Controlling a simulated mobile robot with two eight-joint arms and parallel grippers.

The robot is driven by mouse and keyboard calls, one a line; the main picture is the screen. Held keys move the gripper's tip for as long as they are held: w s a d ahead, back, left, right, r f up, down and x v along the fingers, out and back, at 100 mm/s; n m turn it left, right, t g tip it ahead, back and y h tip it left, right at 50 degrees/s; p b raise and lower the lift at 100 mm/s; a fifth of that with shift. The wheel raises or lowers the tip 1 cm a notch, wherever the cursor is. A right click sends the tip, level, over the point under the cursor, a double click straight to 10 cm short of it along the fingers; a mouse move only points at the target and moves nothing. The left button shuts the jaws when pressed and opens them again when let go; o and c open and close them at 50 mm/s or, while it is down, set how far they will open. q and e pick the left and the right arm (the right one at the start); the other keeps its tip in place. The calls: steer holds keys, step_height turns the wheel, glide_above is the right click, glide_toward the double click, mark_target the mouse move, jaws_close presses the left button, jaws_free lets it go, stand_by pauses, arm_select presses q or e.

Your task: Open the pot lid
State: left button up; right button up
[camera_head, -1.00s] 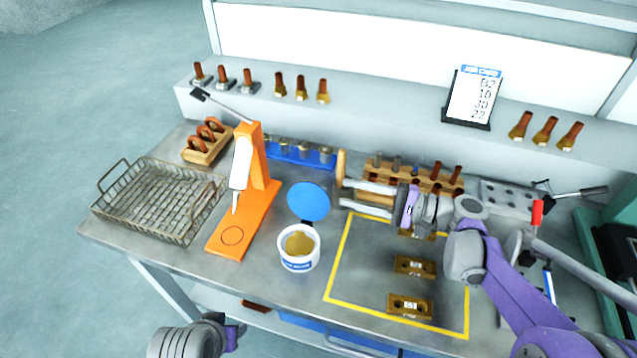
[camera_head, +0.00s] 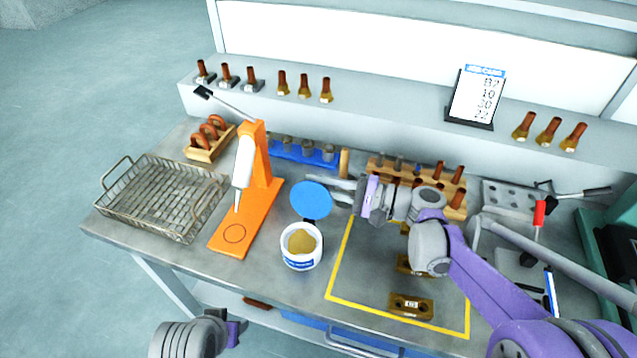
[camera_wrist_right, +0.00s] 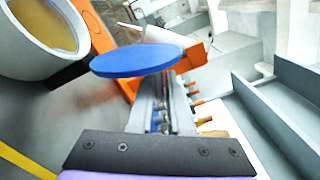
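The pot (camera_head: 302,262) is a white tub with a tan filling, on the bench left of the yellow outline. Its round blue lid (camera_head: 311,200) stands raised behind the opening, joined by a dark hinge, so the filling shows. The pot (camera_wrist_right: 30,60) and lid (camera_wrist_right: 137,60) also show in the right wrist view. My right gripper (camera_head: 338,187) is at the right of the lid, its fingers apart and empty. The lid partly hides the fingertips, and I cannot tell whether they touch it.
An orange dispenser stand (camera_head: 258,200) stands just left of the pot, with a wire basket (camera_head: 133,222) further left. A blue rack (camera_head: 318,160) and a wooden rack (camera_head: 452,205) are behind. Brass blocks (camera_head: 411,306) lie inside the yellow outline.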

jaws_close()
steer(key=shift+r, duration=0.1)
stand_by(0.9)
